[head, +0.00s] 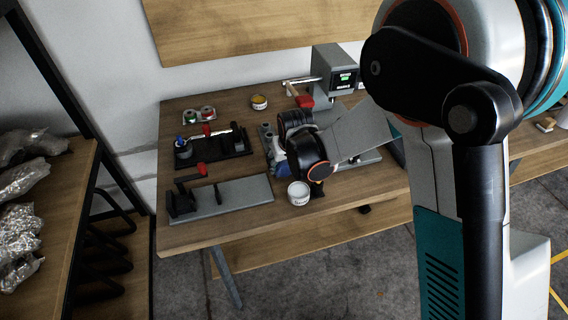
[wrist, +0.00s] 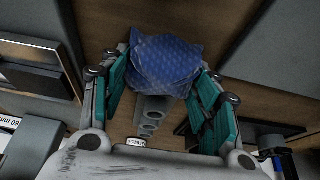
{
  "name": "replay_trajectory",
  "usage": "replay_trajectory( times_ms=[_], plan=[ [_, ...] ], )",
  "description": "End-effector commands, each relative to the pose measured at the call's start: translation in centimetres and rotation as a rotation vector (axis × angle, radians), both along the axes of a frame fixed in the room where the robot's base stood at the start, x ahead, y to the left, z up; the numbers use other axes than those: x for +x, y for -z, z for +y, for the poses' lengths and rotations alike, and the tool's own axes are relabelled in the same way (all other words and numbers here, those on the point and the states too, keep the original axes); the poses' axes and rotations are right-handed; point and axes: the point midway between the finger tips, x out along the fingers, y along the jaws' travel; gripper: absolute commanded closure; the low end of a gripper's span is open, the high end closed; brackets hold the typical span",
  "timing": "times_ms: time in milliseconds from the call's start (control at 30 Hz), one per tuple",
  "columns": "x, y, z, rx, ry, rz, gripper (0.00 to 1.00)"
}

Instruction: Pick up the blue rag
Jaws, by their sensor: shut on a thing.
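The blue rag (wrist: 166,62) is a crumpled, patterned cloth between the fingertips of my gripper (wrist: 163,80) in the wrist view. The teal finger pads stand on either side of it, and my gripper is shut on the rag. In the head view my wrist hides most of the gripper over the middle of the wooden workbench (head: 230,228). A small bluish patch, likely the rag (head: 281,164), shows just left of my wrist.
A grey holder with round holes (wrist: 152,112) lies below the rag. A white tin (head: 299,194) stands close to my wrist. A grey vise-like tool (head: 225,197), a black tool tray (head: 215,150), a yellow tin (head: 259,102) and a grey machine with a display (head: 333,70) crowd the bench.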

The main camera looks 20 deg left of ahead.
Motion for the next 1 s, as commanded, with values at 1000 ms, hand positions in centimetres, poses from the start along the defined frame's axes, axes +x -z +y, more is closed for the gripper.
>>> replay_trajectory(
  times_ms=[1000],
  plan=[
    [-8.1, -7.1, -5.0, 0.0, 0.0, 0.0, 0.71]
  ],
)
